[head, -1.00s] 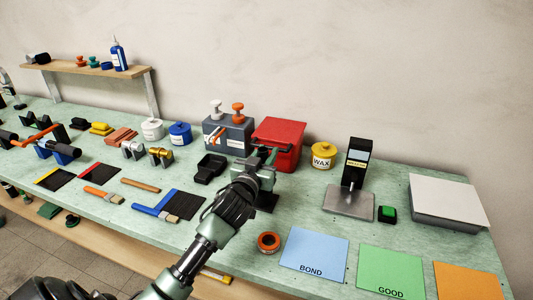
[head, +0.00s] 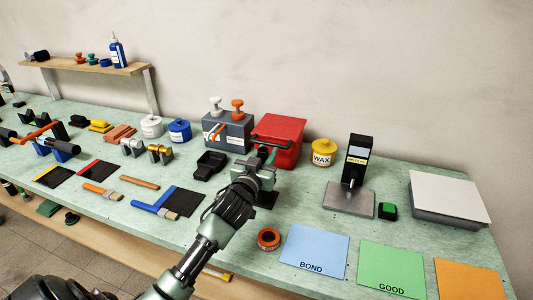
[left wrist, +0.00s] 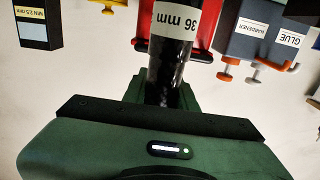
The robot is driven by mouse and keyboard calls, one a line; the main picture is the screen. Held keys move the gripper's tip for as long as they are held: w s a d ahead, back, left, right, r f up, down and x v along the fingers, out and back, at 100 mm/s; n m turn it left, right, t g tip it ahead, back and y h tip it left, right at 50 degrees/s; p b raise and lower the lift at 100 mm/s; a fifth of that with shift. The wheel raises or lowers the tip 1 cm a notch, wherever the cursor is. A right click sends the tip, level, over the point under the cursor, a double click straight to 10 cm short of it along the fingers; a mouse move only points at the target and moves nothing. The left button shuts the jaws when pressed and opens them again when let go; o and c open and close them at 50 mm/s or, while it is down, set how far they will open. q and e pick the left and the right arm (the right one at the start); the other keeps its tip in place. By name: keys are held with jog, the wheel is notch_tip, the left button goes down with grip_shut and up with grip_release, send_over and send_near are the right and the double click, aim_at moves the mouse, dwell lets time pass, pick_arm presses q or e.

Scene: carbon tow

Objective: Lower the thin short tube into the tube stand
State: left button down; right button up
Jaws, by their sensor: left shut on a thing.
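My left gripper (head: 270,160) is in front of the red bin, above the bench. In the left wrist view it is shut on a glossy black tube (left wrist: 167,75) with a white "36 mm" label. The tube's lower part is hidden by the gripper body. In the head view the tube is hard to make out against a dark bar in front of the red bin. A black flat base (head: 268,201) shows partly behind my left wrist; I cannot tell if it is the tube stand. My right gripper is not in view.
The red bin (head: 284,128), grey glue and hardener box (head: 238,127) and yellow wax pot (head: 323,153) stand behind the gripper. An orange tape roll (head: 268,239) and blue BOND mat (head: 314,247) lie in front. A black device on a metal plate (head: 349,199) stands right.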

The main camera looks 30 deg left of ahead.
pick_arm(q)
jog(key=shift+f+b, duration=1.5)
jog(key=shift+f, duration=0.65)
jog(key=c, duration=1)
grip_release()
jog(key=shift+c, duration=0.2)
jog(key=v, duration=0.8)
jog(key=shift+b, duration=0.35)
jog(key=shift+w+r, duration=0.1)
